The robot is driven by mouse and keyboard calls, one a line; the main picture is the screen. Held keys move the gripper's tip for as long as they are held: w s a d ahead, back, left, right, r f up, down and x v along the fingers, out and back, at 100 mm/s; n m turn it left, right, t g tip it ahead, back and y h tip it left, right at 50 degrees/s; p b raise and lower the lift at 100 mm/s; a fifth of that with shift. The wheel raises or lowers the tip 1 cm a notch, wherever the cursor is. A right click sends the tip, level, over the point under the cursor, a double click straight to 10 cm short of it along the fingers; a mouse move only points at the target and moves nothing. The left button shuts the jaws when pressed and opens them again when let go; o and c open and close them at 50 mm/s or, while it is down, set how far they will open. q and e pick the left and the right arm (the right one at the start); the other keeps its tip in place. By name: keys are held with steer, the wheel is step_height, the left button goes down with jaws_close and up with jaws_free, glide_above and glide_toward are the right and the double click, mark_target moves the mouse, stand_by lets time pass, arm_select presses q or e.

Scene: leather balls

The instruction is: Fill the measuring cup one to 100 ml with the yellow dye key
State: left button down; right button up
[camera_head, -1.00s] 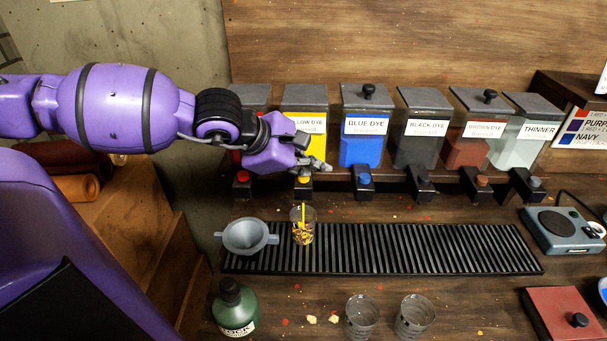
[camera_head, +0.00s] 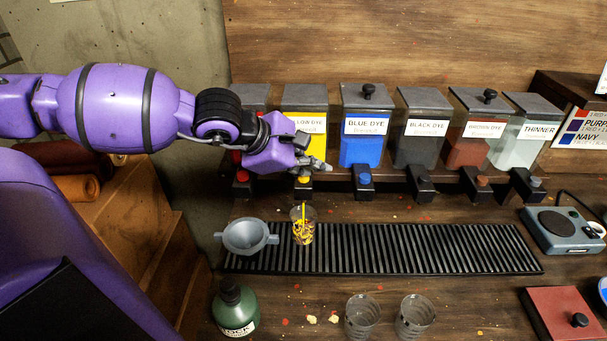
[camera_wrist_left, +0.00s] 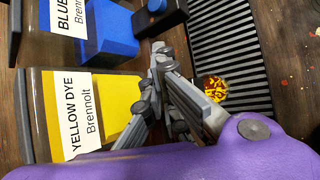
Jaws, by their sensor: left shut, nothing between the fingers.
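The measuring cup (camera_head: 303,230) stands on the slatted drip grate under the yellow dye dispenser (camera_head: 311,148). A thin yellow streak shows above and in the cup, which has yellow and dark patches inside. The yellow dye key (camera_head: 304,180) sits on the dispenser's black tap, just below my left gripper (camera_head: 322,167). That gripper is shut and empty, with its fingers close to the key; whether they touch it is unclear. In the left wrist view, the fingers (camera_wrist_left: 160,52) hide the yellow key, and the cup (camera_wrist_left: 214,88) shows beyond them. My right gripper is out of view.
A grey funnel (camera_head: 246,238) sits left of the cup on the drip grate (camera_head: 420,248). Blue (camera_head: 361,150), black, brown and thinner dispensers stand to the right. A green bottle (camera_head: 236,311) and two clear cups (camera_head: 361,317) stand in front. The grate's right side is clear.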

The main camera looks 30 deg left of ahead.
mark_target(310, 183)
arm_select(q)
steer(key=shift+r, duration=0.9)
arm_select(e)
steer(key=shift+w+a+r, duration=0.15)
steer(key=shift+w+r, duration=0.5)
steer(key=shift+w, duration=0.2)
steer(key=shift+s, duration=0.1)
arm_select(q)
steer(key=shift+r+p, duration=0.25)
steer(key=shift+p, duration=0.05)
steer(key=shift+r+p, duration=0.45)
steer(key=shift+r, duration=1.85)
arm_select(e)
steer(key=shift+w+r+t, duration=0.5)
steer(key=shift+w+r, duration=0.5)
